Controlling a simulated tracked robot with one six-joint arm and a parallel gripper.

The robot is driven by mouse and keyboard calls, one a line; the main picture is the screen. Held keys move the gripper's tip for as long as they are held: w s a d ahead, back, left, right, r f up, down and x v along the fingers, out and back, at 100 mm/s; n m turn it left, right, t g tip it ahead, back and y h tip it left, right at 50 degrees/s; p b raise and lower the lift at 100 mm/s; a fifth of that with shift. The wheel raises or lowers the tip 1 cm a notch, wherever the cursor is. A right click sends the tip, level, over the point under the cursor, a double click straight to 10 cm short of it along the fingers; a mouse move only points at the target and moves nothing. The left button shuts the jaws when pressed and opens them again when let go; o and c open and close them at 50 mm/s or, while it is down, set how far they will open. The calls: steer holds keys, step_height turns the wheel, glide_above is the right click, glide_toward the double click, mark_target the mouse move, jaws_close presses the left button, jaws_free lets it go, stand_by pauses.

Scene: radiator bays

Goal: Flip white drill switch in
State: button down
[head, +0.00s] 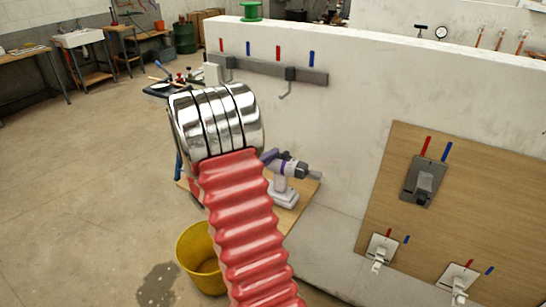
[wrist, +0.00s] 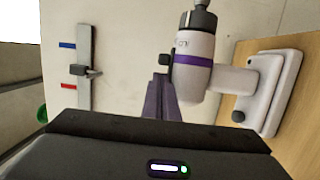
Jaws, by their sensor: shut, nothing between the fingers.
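The white drill (head: 284,192) with purple parts stands upright on a wooden bench in the head view, its grey chuck pointing right. In the wrist view the drill (wrist: 195,72) appears turned sideways, chuck at the top and foot at the right. A small black block (wrist: 165,60) at the drill body's left side may be the switch; I cannot tell for sure. My gripper (wrist: 160,82) is shut and empty, its purple fingers beside the drill body with the tips just below that block. Whether they touch is unclear. My arm hides part of the bench in the head view.
The wooden bench (head: 304,203) stands against a white wall (head: 340,110). A hook rail (head: 265,68) is on the wall. A yellow bucket (head: 200,262) stands on the floor. A wooden panel (head: 430,240) with several switch-like fittings is at the right.

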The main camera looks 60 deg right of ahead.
steer(key=w+a, duration=0.3)
steer(key=a, duration=0.7)
steer(key=shift+w+a, duration=0.2)
steer(key=shift+w, duration=0.2)
